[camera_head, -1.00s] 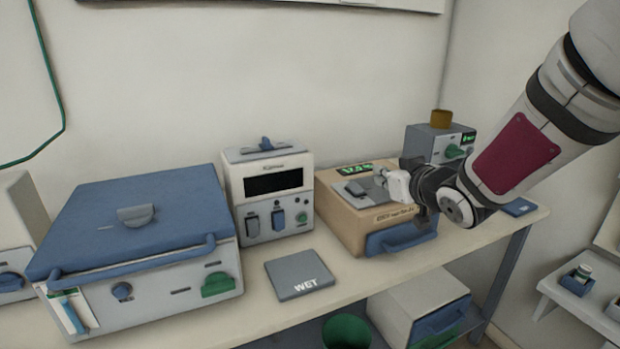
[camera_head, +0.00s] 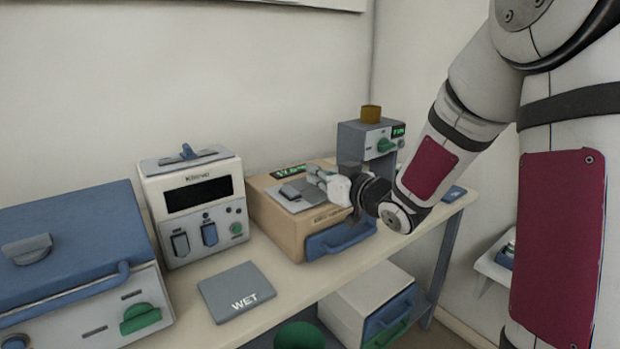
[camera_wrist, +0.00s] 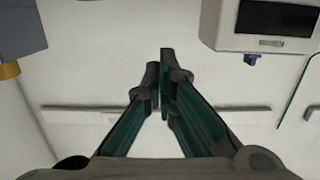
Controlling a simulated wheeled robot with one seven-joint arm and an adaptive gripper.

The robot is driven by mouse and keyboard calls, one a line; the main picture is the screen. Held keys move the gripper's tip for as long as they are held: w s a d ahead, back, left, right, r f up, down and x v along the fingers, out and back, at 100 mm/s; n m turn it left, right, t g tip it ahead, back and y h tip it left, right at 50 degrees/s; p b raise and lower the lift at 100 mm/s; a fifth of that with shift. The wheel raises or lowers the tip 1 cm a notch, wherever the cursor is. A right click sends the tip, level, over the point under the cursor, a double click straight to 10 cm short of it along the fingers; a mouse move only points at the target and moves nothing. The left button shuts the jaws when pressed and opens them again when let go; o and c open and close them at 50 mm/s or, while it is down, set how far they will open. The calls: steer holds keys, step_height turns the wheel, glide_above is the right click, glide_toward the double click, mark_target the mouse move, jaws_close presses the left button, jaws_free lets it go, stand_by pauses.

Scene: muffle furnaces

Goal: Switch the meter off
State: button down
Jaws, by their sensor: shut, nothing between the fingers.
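Which device the task calls the meter is not marked. A tan box (camera_head: 275,222) has a lit green readout, a grey top plate (camera_head: 302,195) and a blue front handle (camera_head: 340,240). To its right stands a grey device (camera_head: 350,143) with a brown cup on top, a small lit green display and a green knob (camera_head: 386,145). My gripper (camera_head: 316,178) is just above the tan box's top in the head view; I cannot tell whether it touches. In the wrist view my gripper (camera_wrist: 165,62) is shut and empty.
A white unit (camera_head: 160,215) with a dark screen and switches stands left of the tan box. A grey tile (camera_head: 236,292) marked WET lies on the bench in front. A blue-lidded furnace (camera_head: 70,235) fills the left. A white box (camera_head: 350,300) sits below the bench.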

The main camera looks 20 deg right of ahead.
steer(key=b, duration=0.1)
glide_above(294, 191)
steer(key=shift+s+d+f, duration=0.15)
steer(key=shift+s+f, duration=0.25)
steer(key=shift+f, duration=0.15)
steer(key=shift+w+f, duration=0.15)
steer(key=shift+f, duration=0.45)
steer(key=shift+w+f, duration=0.15)
steer(key=shift+f, duration=0.45)
steer(key=shift+w+f+b, duration=0.1)
steer(key=shift+f+b, duration=0.3)
steer(key=shift+f, duration=0.35)
steer(key=shift+p, duration=0.5)
